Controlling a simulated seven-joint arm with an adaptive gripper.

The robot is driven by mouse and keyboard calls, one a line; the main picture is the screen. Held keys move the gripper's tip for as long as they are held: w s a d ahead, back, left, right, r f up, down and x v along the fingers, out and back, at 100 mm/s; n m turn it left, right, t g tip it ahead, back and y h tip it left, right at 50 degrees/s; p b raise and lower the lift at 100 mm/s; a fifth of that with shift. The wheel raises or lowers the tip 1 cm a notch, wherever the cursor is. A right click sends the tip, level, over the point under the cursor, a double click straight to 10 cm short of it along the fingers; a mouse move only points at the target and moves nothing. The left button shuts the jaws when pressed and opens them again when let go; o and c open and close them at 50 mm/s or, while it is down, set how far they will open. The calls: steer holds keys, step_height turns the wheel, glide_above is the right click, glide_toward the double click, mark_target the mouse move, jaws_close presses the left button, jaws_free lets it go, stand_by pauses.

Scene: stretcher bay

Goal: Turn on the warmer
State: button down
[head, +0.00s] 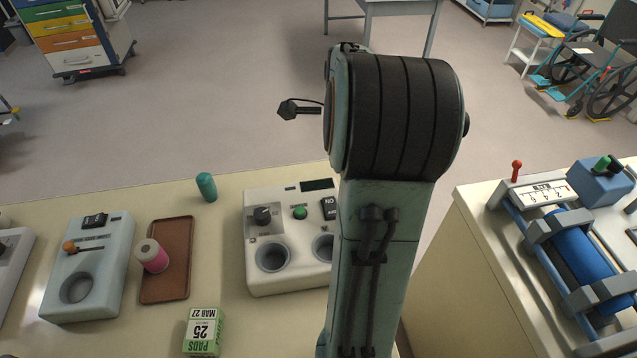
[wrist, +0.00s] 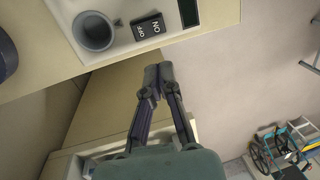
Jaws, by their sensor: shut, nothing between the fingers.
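A white two-well device (head: 285,282) stands on the cream counter in the middle of the head view. My gripper (wrist: 160,74) is shut and empty, off the counter edge and apart from the rocker. It is hidden in the head view. No readable label names the warmer.
A blue-grey one-well device (head: 97,275) with an orange-tipped lever stands at left. Between the devices are a brown tray (head: 178,280), a pink-and-white roll (head: 152,256), a teal cylinder (head: 206,187) and a pads box (head: 204,332). A second counter (head: 480,270) with blue equipment stands right.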

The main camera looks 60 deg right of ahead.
steer(key=f, duration=0.4)
steer(key=w+d+f, duration=0.1)
steer(key=f, duration=0.8)
steer(key=shift+w+d+f, duration=0.25)
steer(key=shift+w+f, duration=0.05)
steer(key=shift+f, duration=0.1)
steer(key=shift+w+d+f+y, duration=0.1)
steer(key=shift+w+f+y, duration=0.05)
steer(key=shift+f+y, duration=0.2)
steer(key=shift+r, duration=0.15)
steer(key=shift+s+a+r, duration=0.25)
steer(key=shift+s+a, duration=0.3)
steer(key=shift+r, duration=0.1)
